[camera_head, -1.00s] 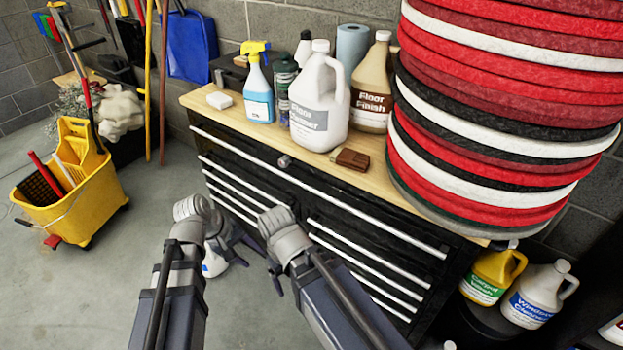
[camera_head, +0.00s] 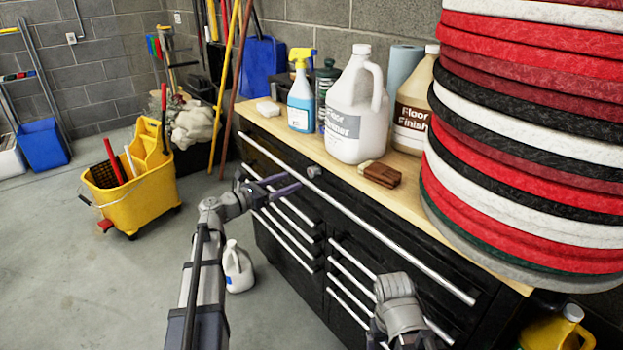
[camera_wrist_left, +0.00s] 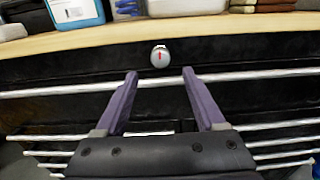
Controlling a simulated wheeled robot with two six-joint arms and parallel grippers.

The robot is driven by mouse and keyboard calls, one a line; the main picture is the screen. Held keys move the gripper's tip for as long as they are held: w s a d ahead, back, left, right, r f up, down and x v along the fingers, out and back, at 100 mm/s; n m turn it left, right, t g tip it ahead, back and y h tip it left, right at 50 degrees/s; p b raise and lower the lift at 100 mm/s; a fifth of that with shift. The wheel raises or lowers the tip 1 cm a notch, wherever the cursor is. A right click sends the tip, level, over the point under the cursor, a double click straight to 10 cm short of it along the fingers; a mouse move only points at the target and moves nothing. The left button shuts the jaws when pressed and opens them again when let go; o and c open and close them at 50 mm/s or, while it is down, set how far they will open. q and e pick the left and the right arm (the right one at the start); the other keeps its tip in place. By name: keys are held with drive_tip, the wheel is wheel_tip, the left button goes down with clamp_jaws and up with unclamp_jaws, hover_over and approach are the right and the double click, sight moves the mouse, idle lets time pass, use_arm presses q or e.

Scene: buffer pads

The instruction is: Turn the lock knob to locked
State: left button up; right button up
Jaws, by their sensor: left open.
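The lock knob (camera_head: 313,172) is a small round grey knob on the black front of the cabinet (camera_head: 352,203), just under the wooden top. In the left wrist view the knob (camera_wrist_left: 160,57) shows a red mark standing upright. My left gripper (camera_head: 288,183) is open and empty, its purple fingers pointing at the knob from the left in the head view. In the left wrist view the fingertips (camera_wrist_left: 160,73) stand either side of the knob's line, apart from it and a little below. My right gripper's fingers are largely cut off at the bottom edge.
A long silver handle bar (camera_head: 350,215) runs below the knob. A brown block (camera_head: 380,174), a white jug (camera_head: 352,125) and a spray bottle (camera_head: 301,105) stand on the top. Stacked pads (camera_head: 530,140) fill the right. The floor at left is clear before the yellow bucket (camera_head: 140,195).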

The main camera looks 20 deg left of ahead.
sight(310, 173)
use_arm(q)
drive_tip(key=x, duration=0.7)
drive_tip(key=shift+s, duration=0.1)
clamp_jaws()
idle(0.5)
